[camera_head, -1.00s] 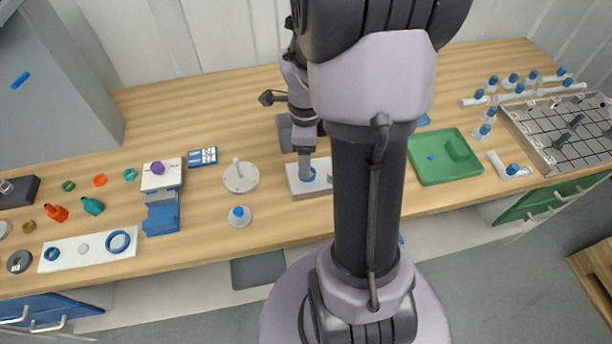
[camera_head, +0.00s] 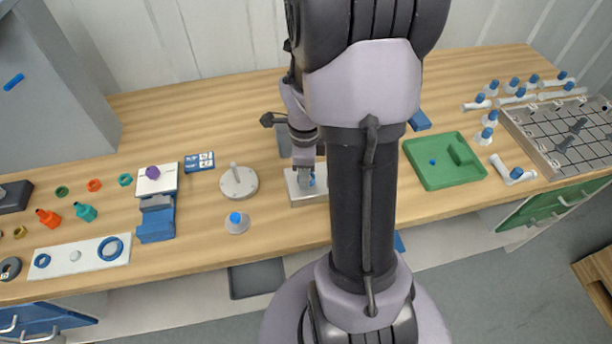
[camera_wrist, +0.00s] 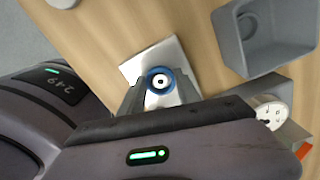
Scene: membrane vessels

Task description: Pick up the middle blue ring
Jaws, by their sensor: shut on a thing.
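A blue ring (camera_wrist: 160,81) with a white and dark centre sits between my gripper's two fingertips in the wrist view. It shows as a small blue patch (camera_head: 312,180) in the head view, partly hidden by my gripper and arm. My gripper (camera_head: 305,180) is shut on this ring, at a pale metal block (camera_head: 307,199) near the front middle of the bench. The block also shows behind the ring in the wrist view (camera_wrist: 151,59). I cannot tell whether the ring is clear of the block.
A white plate (camera_head: 93,256) with two blue rings lies at the left. A cone-shaped piece with a blue top (camera_head: 236,223) and a round grey base (camera_head: 239,183) stand left of the block. A green tray (camera_head: 425,178) is at right. A grey open bin (camera_wrist: 262,35) is close by.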

